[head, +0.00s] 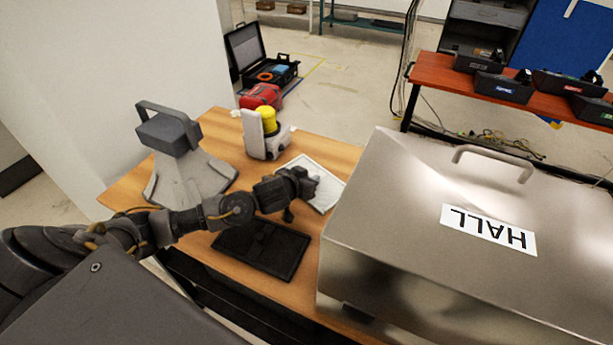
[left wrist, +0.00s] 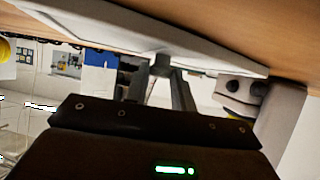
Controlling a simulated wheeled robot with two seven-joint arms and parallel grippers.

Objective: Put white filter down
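The white filter (head: 327,187) is a flat, pale panel at the far right of the wooden table, beside the metal box. My left gripper (head: 308,182) is over its near left edge in the head view. In the left wrist view the white filter (left wrist: 130,35) spans the top, close to the wooden surface. The left gripper's fingers (left wrist: 162,66) come together at its edge and look shut on it. Whether the filter touches the table is hard to tell. My right gripper is not in view.
A black flat panel (head: 262,248) lies near the table's front edge. A large metal box (head: 400,215) labelled HALL stands to the right. A grey device (head: 170,135) and a white device with a yellow top (head: 265,135) stand behind on the wooden table (head: 215,122).

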